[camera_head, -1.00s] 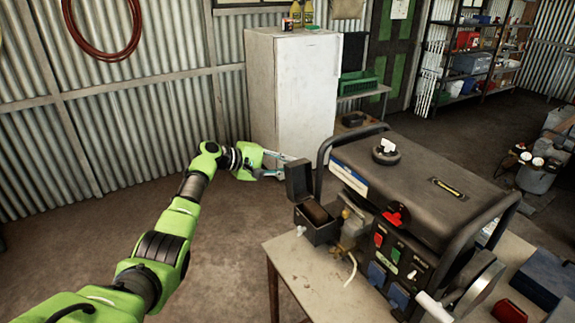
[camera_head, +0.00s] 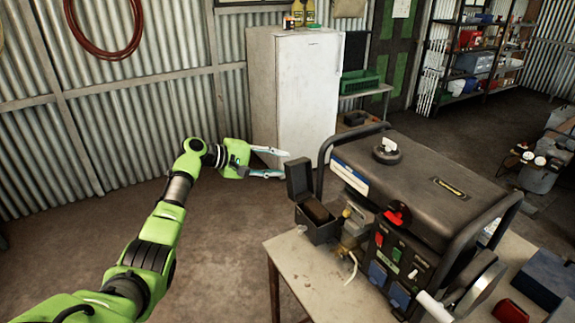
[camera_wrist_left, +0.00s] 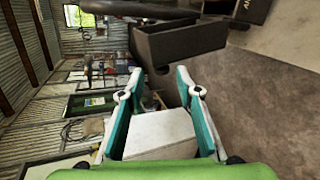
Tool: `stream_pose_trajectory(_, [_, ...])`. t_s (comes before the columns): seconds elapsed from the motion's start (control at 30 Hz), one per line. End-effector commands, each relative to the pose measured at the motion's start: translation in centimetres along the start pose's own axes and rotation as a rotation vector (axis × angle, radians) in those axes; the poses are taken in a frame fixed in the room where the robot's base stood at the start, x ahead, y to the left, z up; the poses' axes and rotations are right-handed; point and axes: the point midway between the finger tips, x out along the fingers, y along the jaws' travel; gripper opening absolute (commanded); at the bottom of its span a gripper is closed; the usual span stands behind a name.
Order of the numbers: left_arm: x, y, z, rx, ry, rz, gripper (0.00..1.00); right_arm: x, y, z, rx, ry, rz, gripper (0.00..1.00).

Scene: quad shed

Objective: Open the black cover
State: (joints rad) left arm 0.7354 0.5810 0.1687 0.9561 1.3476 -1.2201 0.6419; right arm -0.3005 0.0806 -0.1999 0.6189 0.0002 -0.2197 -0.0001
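The black cover (camera_head: 299,178) stands raised, hinged on a small black box (camera_head: 318,225) at the left side of the generator (camera_head: 415,185). The box is open on top, with a brownish piece inside. My left gripper (camera_head: 284,163) is just left of the raised cover, its fingers apart and nothing between them. In the left wrist view the open fingers (camera_wrist_left: 153,83) point toward a dark box-like part (camera_wrist_left: 180,45), apparently the cover, beyond their tips. My right gripper is not in view.
The generator stands on a worn table (camera_head: 300,270), its bar frame close to the cover. A white fridge (camera_head: 293,90) stands behind against the corrugated wall. The floor left of the table is clear.

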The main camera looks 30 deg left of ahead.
Motion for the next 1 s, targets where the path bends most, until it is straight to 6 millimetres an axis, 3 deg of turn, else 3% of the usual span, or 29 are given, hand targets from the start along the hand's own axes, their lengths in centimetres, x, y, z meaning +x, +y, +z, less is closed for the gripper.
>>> stream_pose_trajectory(0.2, [-4.7, -0.1, -0.1, 0.003, 0.003, -0.004, 0.32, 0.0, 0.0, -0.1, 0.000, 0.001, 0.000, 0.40])
stream_pose_trajectory(0.4, [-7.1, 0.0, 0.0, 0.001, 0.000, -0.002, 0.32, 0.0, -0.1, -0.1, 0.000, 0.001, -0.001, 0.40])
stream_pose_trajectory(1.0, [-7.5, 0.0, 0.0, 0.000, 0.000, -0.001, 0.32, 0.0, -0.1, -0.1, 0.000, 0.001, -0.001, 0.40])
